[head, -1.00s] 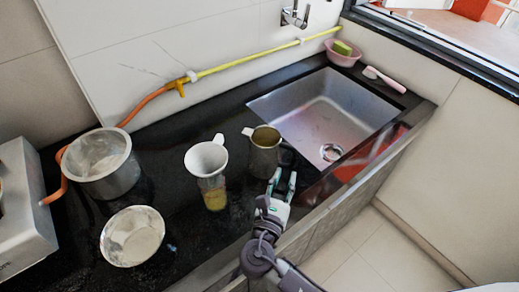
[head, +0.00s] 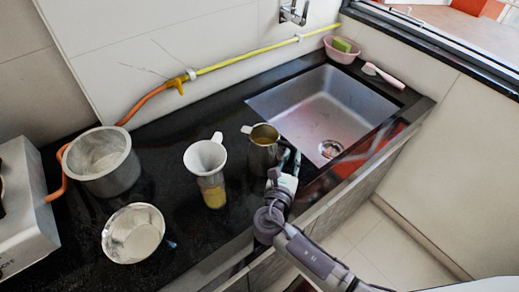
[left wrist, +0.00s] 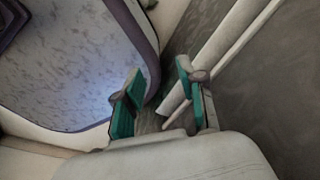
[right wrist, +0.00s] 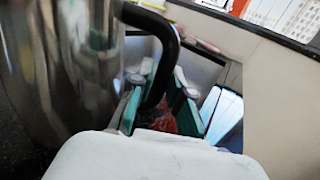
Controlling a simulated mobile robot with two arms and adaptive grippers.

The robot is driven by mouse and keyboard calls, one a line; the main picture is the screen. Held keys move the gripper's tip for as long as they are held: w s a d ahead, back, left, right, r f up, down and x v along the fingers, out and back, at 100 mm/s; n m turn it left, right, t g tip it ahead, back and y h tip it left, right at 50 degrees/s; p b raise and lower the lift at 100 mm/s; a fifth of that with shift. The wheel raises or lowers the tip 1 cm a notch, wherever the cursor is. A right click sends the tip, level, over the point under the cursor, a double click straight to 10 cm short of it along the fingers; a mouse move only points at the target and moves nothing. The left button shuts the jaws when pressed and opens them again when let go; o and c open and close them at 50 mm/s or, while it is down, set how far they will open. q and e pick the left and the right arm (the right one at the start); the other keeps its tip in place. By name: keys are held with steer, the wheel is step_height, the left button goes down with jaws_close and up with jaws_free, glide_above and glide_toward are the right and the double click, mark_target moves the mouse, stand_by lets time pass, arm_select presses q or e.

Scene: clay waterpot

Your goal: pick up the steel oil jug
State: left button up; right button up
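The steel oil jug (head: 263,152) stands upright on the black counter, just left of the sink. In the right wrist view its shiny body (right wrist: 55,75) fills the left side, and its black handle (right wrist: 166,36) curves down between my fingers. My right gripper (head: 289,162) is at the jug's right side, by the handle. In the right wrist view my right gripper (right wrist: 158,92) is open, with a finger on either side of the handle; I cannot tell whether either touches it. My left gripper (left wrist: 160,88) is open and empty, away from the counter items.
Close left of the jug, a white funnel (head: 205,156) sits on a container of yellow liquid (head: 213,193). A steel pot (head: 103,165) and a bowl (head: 134,234) stand farther left. The sink (head: 325,105) lies to the right; the counter's front edge is near my right arm.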

mark_target(292, 149)
arm_select(q)
steer(key=shift+s, duration=0.45)
arm_select(e)
jaws_close()
arm_select(q)
steer(key=shift+w, duration=0.3)
arm_select(e)
steer(key=shift+w+a+r, duration=0.1)
steer(key=shift+r, duration=0.55)
step_height(292, 149, up, 3)
arm_select(q)
steer(key=shift+w+d+r+p, duration=0.1)
steer(key=shift+r+p, duration=0.4)
steer(key=shift+r, duration=0.05)
arm_select(e)
steer(key=s+d+r, duration=0.3)
steer(key=d+r, duration=0.3)
steer(key=d, duration=0.5)
steer(key=shift+d+r, duration=0.15)
steer(key=shift+r, duration=0.2)
steer(key=shift+s, duration=0.1)
steer(key=shift+r, duration=0.1)
